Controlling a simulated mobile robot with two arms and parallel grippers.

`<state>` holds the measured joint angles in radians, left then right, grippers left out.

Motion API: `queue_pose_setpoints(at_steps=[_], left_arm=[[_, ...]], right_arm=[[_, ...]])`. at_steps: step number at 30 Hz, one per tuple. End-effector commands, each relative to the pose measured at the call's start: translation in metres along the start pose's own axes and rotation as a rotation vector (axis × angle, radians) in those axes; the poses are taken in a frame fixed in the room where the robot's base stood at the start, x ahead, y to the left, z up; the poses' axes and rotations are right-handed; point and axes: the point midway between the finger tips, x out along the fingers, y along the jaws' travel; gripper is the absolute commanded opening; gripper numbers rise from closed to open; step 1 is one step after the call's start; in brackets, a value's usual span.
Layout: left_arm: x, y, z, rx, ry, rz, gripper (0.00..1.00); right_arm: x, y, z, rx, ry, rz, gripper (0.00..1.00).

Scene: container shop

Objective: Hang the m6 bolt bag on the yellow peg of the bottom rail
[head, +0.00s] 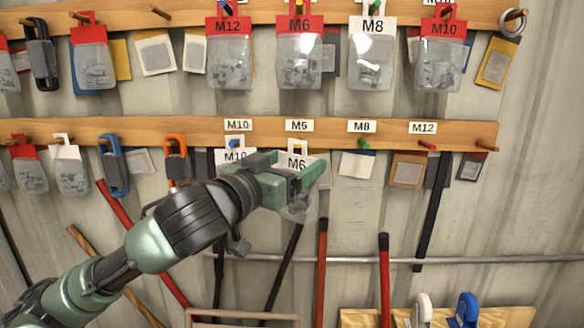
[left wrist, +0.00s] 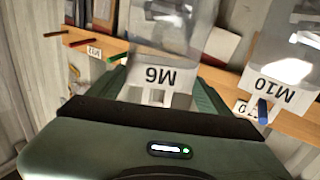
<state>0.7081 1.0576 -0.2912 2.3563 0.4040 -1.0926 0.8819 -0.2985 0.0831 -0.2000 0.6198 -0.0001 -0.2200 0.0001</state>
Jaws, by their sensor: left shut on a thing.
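My left gripper (head: 303,172) is shut on the m6 bolt bag and holds it upright in front of the bottom rail (head: 330,132). The bag's white M6 card (head: 297,160) shows just below the rail's M6 label (head: 299,125), with the clear pouch hanging below the fingers. In the left wrist view the white M6 card (left wrist: 158,77) appears upside down between the fingers (left wrist: 165,90). The yellow peg of the bottom rail is hidden behind the card and gripper. I cannot tell whether the bag touches it. My right gripper is not in view.
A white M10 bag (left wrist: 282,85) hangs on the blue peg (left wrist: 262,111) close beside the gripper. The green peg (head: 364,143) and red peg (head: 427,145) are to the right. Bags with red and white cards hang on the top rail (head: 265,17).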

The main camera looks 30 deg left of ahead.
Motion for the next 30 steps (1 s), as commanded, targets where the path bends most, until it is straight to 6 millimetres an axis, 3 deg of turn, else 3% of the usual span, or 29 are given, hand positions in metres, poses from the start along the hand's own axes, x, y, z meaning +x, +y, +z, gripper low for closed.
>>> queue_pose_setpoints(at_steps=[30], left_arm=[[0.052,-0.03,0.005,-0.001,0.001,0.001,0.35]], right_arm=[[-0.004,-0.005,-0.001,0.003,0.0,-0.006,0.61]])
